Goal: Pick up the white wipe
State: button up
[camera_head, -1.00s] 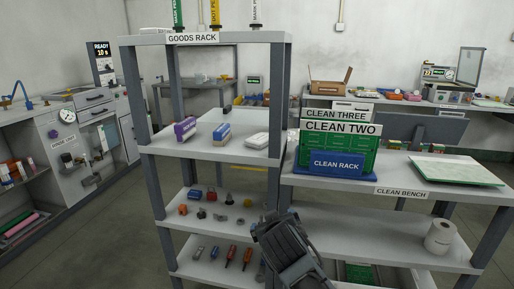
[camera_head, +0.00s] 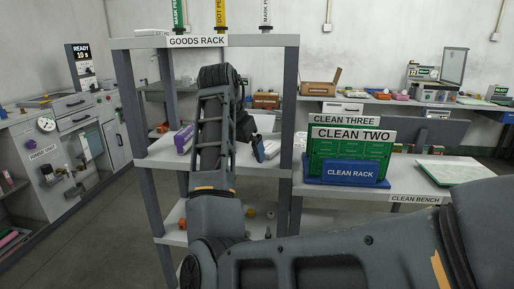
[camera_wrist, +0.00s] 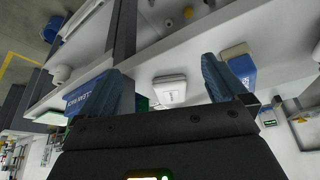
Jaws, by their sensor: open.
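The white wipe, a flat white pack (camera_wrist: 170,90), lies on the goods rack's middle shelf. In the wrist view it appears between my two blue fingers, apart from both. In the head view only part of the white pack (camera_head: 271,149) shows at the right of the shelf, beside my gripper. My gripper (camera_wrist: 160,65) is open and empty, facing the shelf. In the head view my arm reaches up in front of the rack and hides the middle of the shelf.
A blue and tan box (camera_wrist: 240,66) sits close beside the right finger in the wrist view. A purple box (camera_head: 184,139) stands at the shelf's left. Rack posts (camera_head: 291,130) flank the shelf. The blue clean rack (camera_head: 350,173) stands on the bench to the right.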

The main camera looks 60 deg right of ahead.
jog(key=p, duration=0.1)
send_over(266, 147)
jog(key=a, duration=0.2)
jog(key=shift+a+r, duration=0.1)
jog(key=shift+r, duration=0.2)
jog(key=shift+p+x, duration=0.4)
jog(key=shift+x, duration=2.15)
jog(key=c, duration=1.1)
